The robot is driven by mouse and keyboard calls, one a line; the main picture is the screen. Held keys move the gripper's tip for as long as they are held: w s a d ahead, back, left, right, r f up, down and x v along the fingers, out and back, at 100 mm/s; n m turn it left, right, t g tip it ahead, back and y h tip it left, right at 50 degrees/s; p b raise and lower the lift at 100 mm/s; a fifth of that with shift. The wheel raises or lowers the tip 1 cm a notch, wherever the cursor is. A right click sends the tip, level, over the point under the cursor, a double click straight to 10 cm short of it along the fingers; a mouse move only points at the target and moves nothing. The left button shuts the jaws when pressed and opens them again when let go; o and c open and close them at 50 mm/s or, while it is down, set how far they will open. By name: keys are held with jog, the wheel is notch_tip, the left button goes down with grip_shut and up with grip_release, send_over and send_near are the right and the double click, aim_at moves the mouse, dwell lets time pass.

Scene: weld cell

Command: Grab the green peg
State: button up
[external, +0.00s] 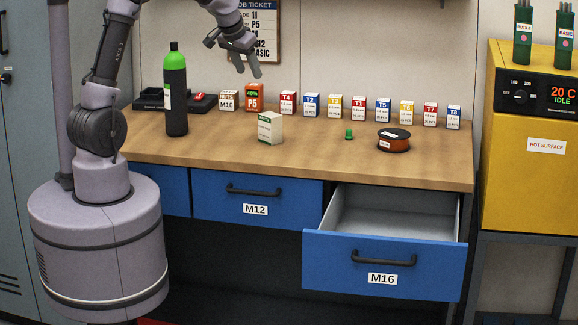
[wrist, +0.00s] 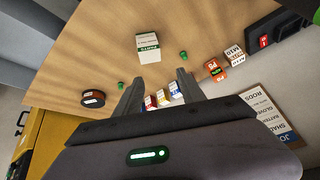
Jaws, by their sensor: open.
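A small green peg (external: 348,134) stands on the workbench, left of the dark spool. It shows in the wrist view (wrist: 120,85) just left of the left fingertip. A second small green piece (wrist: 183,56) shows in the wrist view between the white-green box and the orange box. I cannot make it out in the external view, where the white-green box may hide it. My gripper (external: 249,73) is open and empty, raised above the back of the bench. In the wrist view my gripper (wrist: 159,80) has its fingers apart with bench top between their tips.
A white-green box (external: 270,128) stands near the bench middle, with a spool (external: 394,140) to the right. A tall green-topped bottle (external: 175,90) stands left. Several small labelled boxes line the back, beside the orange box (external: 254,97). The M16 drawer (external: 385,265) is open.

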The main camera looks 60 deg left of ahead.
jog(key=w+a+f+n+p, duration=0.25)
jog(key=w+a+f, duration=0.3)
jog(key=a, duration=0.55)
jog(key=shift+n, duration=0.25)
jog(key=b+x, duration=0.6)
jog(key=x, duration=1.1)
jog(key=shift+w+a+f, duration=0.2)
jog(key=shift+f, duration=0.1)
jog(key=shift+r, duration=0.1)
jog(key=shift+c, duration=0.2)
grip_shut()
